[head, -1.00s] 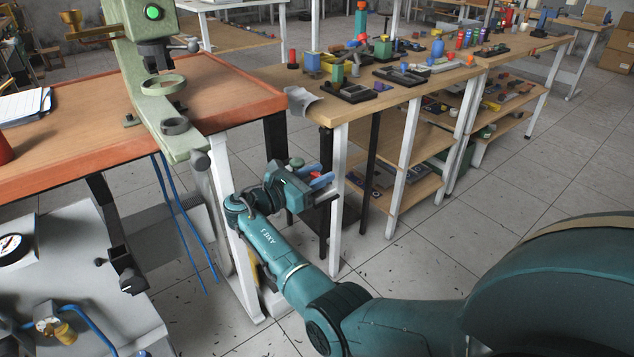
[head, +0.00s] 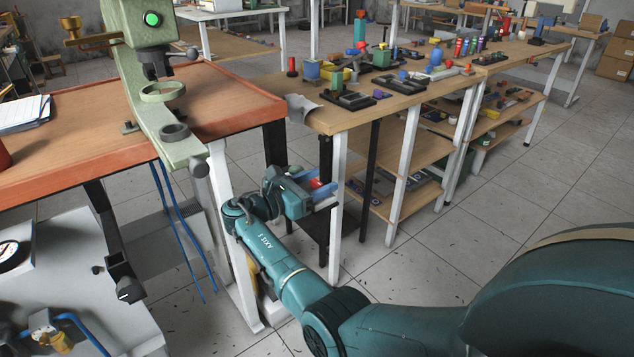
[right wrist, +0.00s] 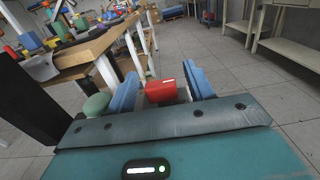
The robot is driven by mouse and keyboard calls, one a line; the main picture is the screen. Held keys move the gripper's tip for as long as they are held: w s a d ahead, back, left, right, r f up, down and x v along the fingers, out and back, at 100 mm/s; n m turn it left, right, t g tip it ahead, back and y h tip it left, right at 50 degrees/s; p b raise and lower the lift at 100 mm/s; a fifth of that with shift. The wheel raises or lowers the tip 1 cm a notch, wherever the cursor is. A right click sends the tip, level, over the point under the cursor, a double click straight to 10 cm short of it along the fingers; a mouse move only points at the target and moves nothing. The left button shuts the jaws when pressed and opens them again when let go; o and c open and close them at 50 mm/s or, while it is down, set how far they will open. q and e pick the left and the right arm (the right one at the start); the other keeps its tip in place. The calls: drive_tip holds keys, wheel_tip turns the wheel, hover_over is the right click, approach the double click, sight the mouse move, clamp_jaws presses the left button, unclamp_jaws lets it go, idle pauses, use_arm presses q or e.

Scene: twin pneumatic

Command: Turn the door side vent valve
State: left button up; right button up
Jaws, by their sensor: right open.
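No part can be picked out for certain as the door side vent valve. The grey machine (head: 75,245) at the lower left of the head view carries a round gauge (head: 10,254), a black handle (head: 128,290) and a brass fitting (head: 58,341) with blue tubing. My right gripper (head: 326,188) is open, in the air beside the tables and well right of the machine. In the right wrist view its blue fingers (right wrist: 160,75) stand apart. A red rounded piece (right wrist: 163,91) shows between them; I cannot tell whether it belongs to the gripper. My left gripper is out of view.
An orange-edged bench (head: 230,85) with a green press (head: 185,145) stands at the left. A wooden table (head: 340,118) with several small parts stands behind my right gripper. Blue hoses (head: 180,230) hang below the press. The floor (head: 480,225) at the right is clear.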

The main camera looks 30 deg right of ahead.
drive_tip(key=a, duration=1.3)
drive_tip(key=shift+s+b, duration=0.3)
drive_tip(key=shift+s, duration=0.1)
